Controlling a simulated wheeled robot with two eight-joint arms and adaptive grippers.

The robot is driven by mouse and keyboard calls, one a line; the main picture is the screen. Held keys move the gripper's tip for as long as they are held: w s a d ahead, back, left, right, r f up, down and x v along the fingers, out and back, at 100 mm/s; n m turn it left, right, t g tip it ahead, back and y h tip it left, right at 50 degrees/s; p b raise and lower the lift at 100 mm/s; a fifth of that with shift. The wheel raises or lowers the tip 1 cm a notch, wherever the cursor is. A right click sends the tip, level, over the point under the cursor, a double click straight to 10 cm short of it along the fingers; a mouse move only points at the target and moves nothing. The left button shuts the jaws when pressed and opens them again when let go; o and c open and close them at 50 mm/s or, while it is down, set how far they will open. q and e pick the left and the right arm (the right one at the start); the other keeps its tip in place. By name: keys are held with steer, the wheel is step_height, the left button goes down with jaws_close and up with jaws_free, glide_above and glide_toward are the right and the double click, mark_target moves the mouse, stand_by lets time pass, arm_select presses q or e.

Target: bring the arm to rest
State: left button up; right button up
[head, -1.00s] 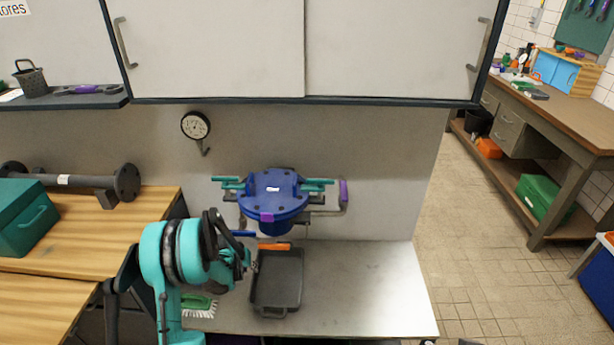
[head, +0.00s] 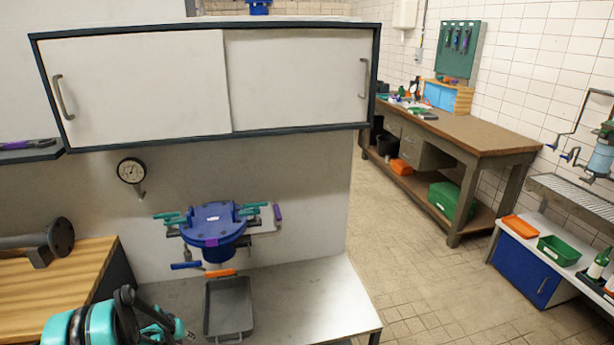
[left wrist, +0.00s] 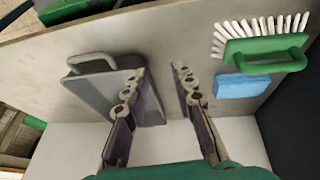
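My left gripper (left wrist: 162,120) shows in the left wrist view with its two fingers apart and nothing between them. In the head view my left arm and gripper (head: 165,322) are at the lower left, above the light worktop and left of the grey tray. The grey tray (head: 228,308) lies on the worktop; in the left wrist view the tray (left wrist: 85,85) is partly behind the left finger. A green brush (left wrist: 265,50) and a blue sponge (left wrist: 242,86) lie right of the fingers there. My right gripper is in neither view.
A white cabinet (head: 180,85) overhangs the worktop (head: 310,290). The tiled floor (head: 400,240) to the right is open.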

arm_select(q)
steer(key=s+d+r+m, duration=0.1)
steer(key=s+d+r, duration=0.4)
steer(key=r, duration=0.6)
steer(key=s+d+r, duration=0.3)
steer(key=d+r, duration=0.5)
steer(key=r, duration=0.2)
steer(key=s+d+r+m+t, duration=0.1)
steer(key=s+d, duration=0.3)
steer(key=s, duration=0.5)
steer(key=s+d+r+m+t, duration=0.1)
steer(key=s+d+r, duration=0.3)
steer(key=s, duration=0.4)
steer(key=shift+s+d, duration=0.35)
steer(key=shift+s, duration=0.05)
